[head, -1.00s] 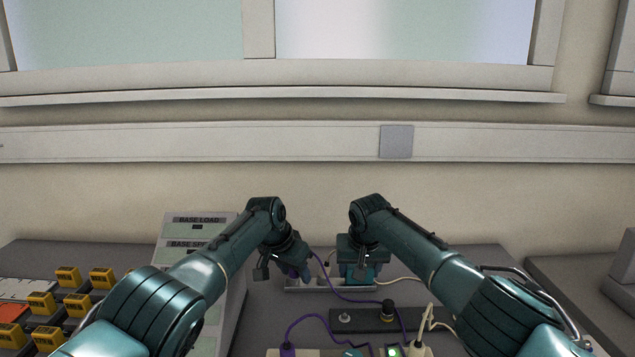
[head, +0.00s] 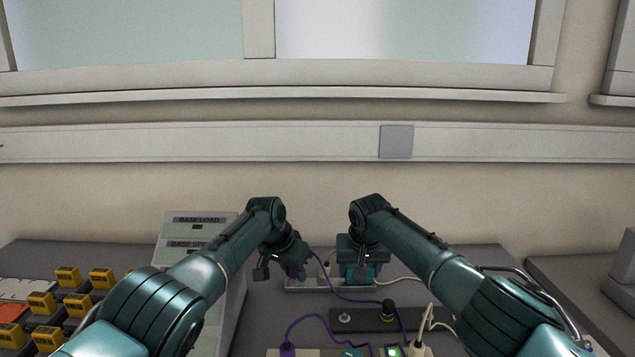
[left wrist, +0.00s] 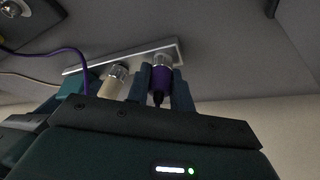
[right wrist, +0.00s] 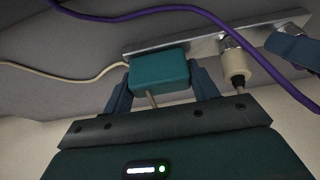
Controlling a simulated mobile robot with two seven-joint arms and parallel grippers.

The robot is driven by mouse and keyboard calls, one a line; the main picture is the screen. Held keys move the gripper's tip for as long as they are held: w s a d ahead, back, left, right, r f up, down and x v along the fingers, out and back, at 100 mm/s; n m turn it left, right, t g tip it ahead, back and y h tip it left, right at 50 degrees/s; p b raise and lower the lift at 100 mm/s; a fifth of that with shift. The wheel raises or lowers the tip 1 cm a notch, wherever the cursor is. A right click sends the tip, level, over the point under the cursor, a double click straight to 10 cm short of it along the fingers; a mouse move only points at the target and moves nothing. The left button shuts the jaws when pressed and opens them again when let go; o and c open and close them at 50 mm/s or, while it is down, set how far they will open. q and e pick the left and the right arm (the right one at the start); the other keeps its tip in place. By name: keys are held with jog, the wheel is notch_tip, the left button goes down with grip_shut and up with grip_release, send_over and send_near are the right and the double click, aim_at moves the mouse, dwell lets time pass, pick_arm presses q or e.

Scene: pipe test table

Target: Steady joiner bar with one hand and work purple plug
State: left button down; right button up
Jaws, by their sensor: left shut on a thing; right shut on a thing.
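The joiner bar (head: 322,290) is a pale metal strip at the back of the table. It also shows in the left wrist view (left wrist: 92,66) and the right wrist view (right wrist: 180,36). My left gripper (head: 295,272) is shut on the purple plug (left wrist: 160,80), which has a clear metallic collar against the bar; how deep it sits I cannot tell. My right gripper (head: 360,277) is shut on a teal block (right wrist: 160,70) at the bar. A cream plug (right wrist: 236,66) stands on the bar between the grippers.
A purple cord (head: 345,297) and a cream cord (head: 398,280) cross the table. A dark strip (head: 365,320) with knobs lies in front. A sloped panel (head: 190,240) and several yellow-topped blocks (head: 68,277) stand at left.

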pick_arm(q)
jog(key=n+y, duration=0.1)
jog(key=n, duration=0.1)
jog(key=n+y, duration=0.1)
jog(key=n, duration=0.2)
jog(key=shift+t, duration=0.4)
jog(key=c, duration=0.8)
grip_release()
jog(key=shift+c, duration=0.2)
jog(key=shift+o, duration=0.5)
jog(key=o, duration=0.5)
jog(key=shift+d, duration=0.1)
jog(key=shift+d+r, duration=0.1)
